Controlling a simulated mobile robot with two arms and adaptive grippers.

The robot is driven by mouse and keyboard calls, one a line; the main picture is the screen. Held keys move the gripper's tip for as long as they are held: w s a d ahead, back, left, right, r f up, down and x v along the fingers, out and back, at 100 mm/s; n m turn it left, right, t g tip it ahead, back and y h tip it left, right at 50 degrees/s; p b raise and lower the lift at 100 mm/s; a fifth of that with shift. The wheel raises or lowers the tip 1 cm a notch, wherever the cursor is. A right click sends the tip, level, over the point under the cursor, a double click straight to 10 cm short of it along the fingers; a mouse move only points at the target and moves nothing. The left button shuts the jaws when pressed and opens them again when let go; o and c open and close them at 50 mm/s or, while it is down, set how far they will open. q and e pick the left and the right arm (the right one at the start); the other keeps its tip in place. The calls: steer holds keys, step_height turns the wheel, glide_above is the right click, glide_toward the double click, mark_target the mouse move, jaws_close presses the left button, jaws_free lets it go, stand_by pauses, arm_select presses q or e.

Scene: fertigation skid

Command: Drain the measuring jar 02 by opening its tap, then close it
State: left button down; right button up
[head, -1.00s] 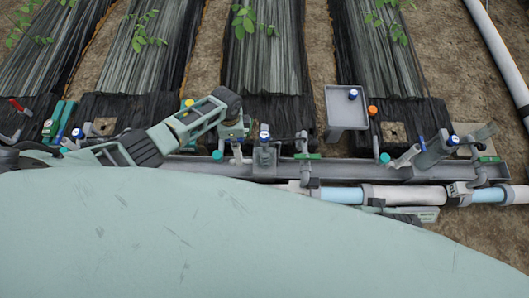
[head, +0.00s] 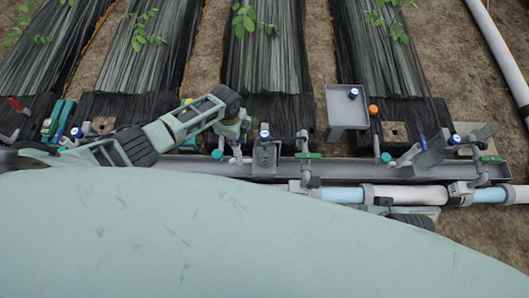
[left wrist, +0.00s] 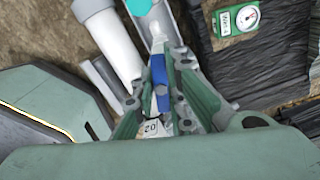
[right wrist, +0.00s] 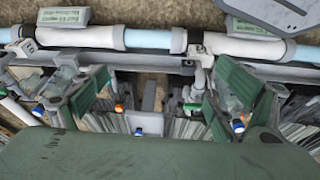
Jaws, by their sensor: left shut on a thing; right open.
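In the left wrist view, my left gripper (left wrist: 160,85) is shut on a blue tap handle (left wrist: 160,72). A white tag reading 02 (left wrist: 152,128) shows between its fingers. A pale fitting (left wrist: 155,30) lies beyond the handle; most of the measuring jar is hidden and I cannot tell its level or whether water flows. In the head view my left gripper (head: 236,128) is at the grey rail, left of a blue-capped bracket. In the right wrist view my right gripper (right wrist: 160,92) is open and empty, its fingers spread above the rail.
A grey rail (head: 340,170) with several valves and fittings runs across the head view. A pale pipe (head: 405,194) runs along its near side. A grey stand (head: 347,108) is behind the rail.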

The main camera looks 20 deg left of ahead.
arm_select(q)
steer(key=m+b, duration=0.1)
steer(key=m, duration=0.4)
steer(key=shift+a+f, duration=0.1)
steer(key=shift+a, duration=0.05)
steer(key=m+b, duration=0.2)
steer(key=m, duration=0.4)
steer(key=shift+w+m, duration=0.1)
steer(key=shift+m, duration=1.8)
steer(key=c, duration=1.7)
jaws_free()
steer(key=shift+d, duration=0.2)
steer(key=shift+c, duration=0.2)
arm_select(e)
steer(key=w+r+t, duration=0.1)
steer(key=w+r, duration=0.1)
steer(key=r, duration=0.1)
steer(key=shift+w+a+t, duration=0.25)
steer(key=shift+a+t, duration=0.1)
steer(key=shift+t, duration=0.05)
arm_select(q)
steer(key=shift+r, duration=0.2)
arm_select(e)
steer(key=shift+s, duration=0.1)
